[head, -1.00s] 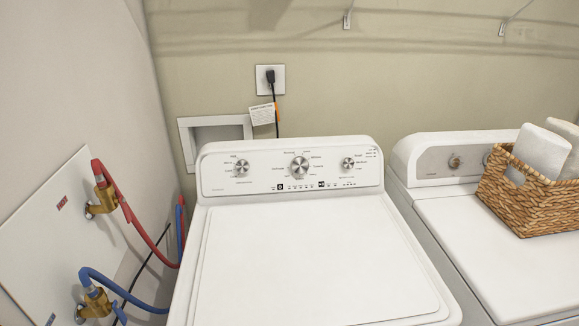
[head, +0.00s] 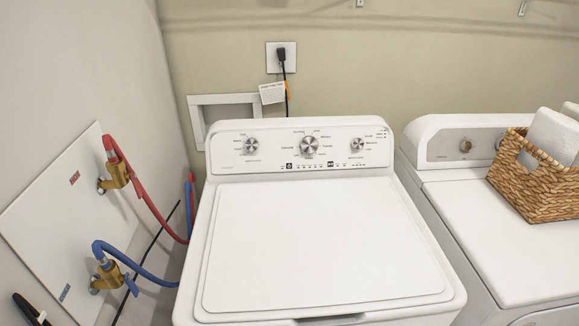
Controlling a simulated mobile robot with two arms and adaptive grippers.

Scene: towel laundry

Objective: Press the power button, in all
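The white washer's control panel (head: 300,146) faces me in the head view, with three silver knobs. Below the middle knob (head: 309,146) is a row of small marks with two black square symbols, a left one (head: 289,166) and a right one (head: 330,164). They are too small to tell which is the power button. A dark piece with a pale band (head: 30,309) shows at the bottom left corner; it looks like part of my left gripper, cut off by the frame edge. It is far from the panel. My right gripper is out of view.
The washer's lid (head: 320,245) is shut and clear. A second white machine (head: 500,235) stands to the right with a wicker basket (head: 540,185) of towels on it. Red and blue hoses (head: 130,258) with brass valves are on the left wall.

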